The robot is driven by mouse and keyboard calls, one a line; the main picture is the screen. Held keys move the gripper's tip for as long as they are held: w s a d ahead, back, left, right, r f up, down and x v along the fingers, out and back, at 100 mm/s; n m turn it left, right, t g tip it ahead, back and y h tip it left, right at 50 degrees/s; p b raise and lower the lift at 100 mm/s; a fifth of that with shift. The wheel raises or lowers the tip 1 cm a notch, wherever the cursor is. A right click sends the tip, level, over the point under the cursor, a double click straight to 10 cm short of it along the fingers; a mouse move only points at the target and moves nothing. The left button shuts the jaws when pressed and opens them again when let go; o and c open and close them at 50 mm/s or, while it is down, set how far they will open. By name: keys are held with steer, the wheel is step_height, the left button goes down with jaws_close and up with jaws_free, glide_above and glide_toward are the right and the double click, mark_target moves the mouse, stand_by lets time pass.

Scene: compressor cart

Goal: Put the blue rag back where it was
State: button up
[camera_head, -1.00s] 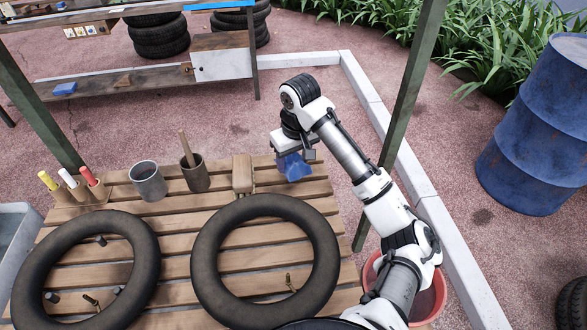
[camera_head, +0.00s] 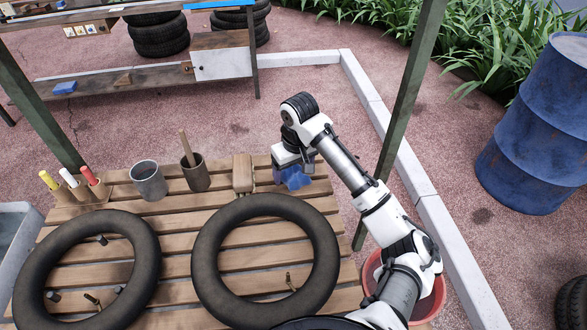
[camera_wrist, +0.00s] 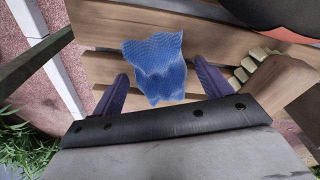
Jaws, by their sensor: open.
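The crumpled blue rag (camera_head: 293,179) is at the far right corner of the slatted wooden table (camera_head: 176,216), right of a wooden brush (camera_head: 242,174). In the wrist view the rag (camera_wrist: 157,68) shows over the wooden slats, between and beyond the two purple fingers. My gripper (camera_head: 292,170) is just above the rag, pointing down. In the wrist view the fingers of my gripper (camera_wrist: 161,72) stand wide apart, with a gap on each side of the rag. The gripper hides part of the rag in the head view.
Two black rubber rings (camera_head: 265,262) (camera_head: 85,270) lie on the table's front half. A grey cup (camera_head: 148,181), a dark cup with a wooden handle (camera_head: 194,173) and a marker holder (camera_head: 77,191) stand along the back. A green post (camera_head: 398,125) rises beside my arm.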

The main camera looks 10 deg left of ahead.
mark_target(296, 173)
step_height(296, 173, up, 12)
steer(key=s+d, duration=0.1)
stand_by(0.5)
